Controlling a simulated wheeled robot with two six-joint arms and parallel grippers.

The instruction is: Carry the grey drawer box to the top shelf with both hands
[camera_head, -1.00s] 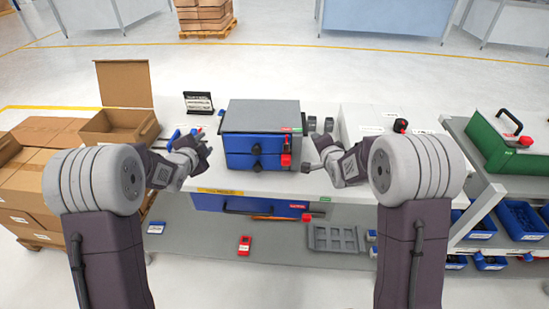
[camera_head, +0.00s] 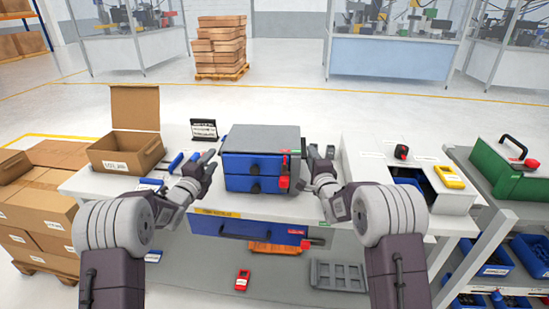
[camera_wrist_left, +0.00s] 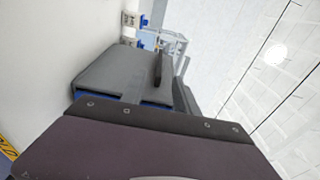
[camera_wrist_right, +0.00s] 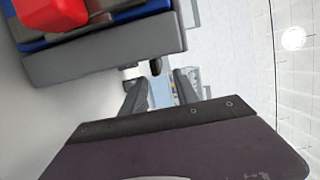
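The grey drawer box (camera_head: 262,140) stands on the white workbench, with a grey top, blue drawers and a red tag at its front right. Its grey side also shows in the left wrist view (camera_wrist_left: 103,68) and right wrist view (camera_wrist_right: 110,52). My left gripper (camera_head: 208,160) is at its left side and looks open; one finger is hard to tell from the box. My right gripper (camera_head: 314,158) is open at its right side, with both fingers in the right wrist view (camera_wrist_right: 160,91). Neither visibly grips the box. A rack (camera_head: 478,178) at right has a top shelf.
A green toolbox (camera_head: 505,168) occupies the rack top. An open carton (camera_head: 125,150), a black sign (camera_head: 203,130) and blue tools flank the box on the left. At right are a white housing (camera_head: 372,165) and a yellow device (camera_head: 449,177). Cartons are stacked at far left.

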